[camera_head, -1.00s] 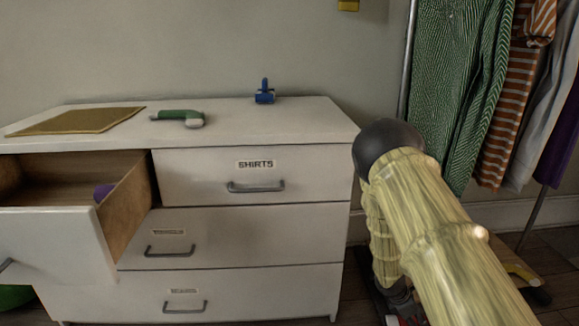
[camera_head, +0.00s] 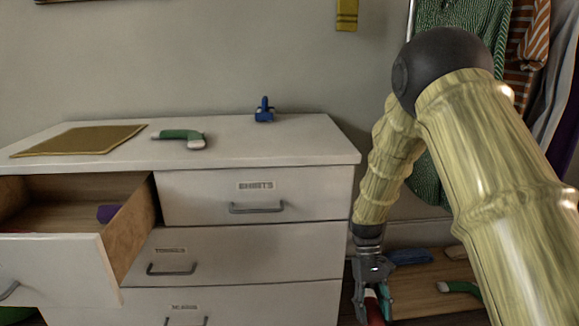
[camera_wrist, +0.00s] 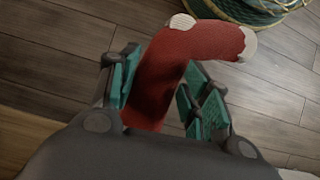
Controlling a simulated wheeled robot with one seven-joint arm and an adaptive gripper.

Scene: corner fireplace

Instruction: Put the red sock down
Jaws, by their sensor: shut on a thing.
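My gripper (camera_head: 371,288) hangs at the lower middle right of the head view, beside the dresser's right side. It is shut on the red sock (camera_wrist: 168,66), which has a pale heel and toe. In the wrist view the sock sticks out between the teal finger pads (camera_wrist: 160,90), above a dark plank floor. In the head view only a bit of the sock (camera_head: 373,308) shows below the fingers; the rest is cut off by the frame edge.
A white dresser (camera_head: 250,240) has its top left drawer (camera_head: 60,262) open, with something purple (camera_head: 108,213) inside. A green sock (camera_head: 182,138), a blue item (camera_head: 264,112) and a tan mat (camera_head: 80,140) lie on top. A wooden board (camera_head: 425,272) at right holds other socks. A round basket (camera_wrist: 245,8) stands on the floor.

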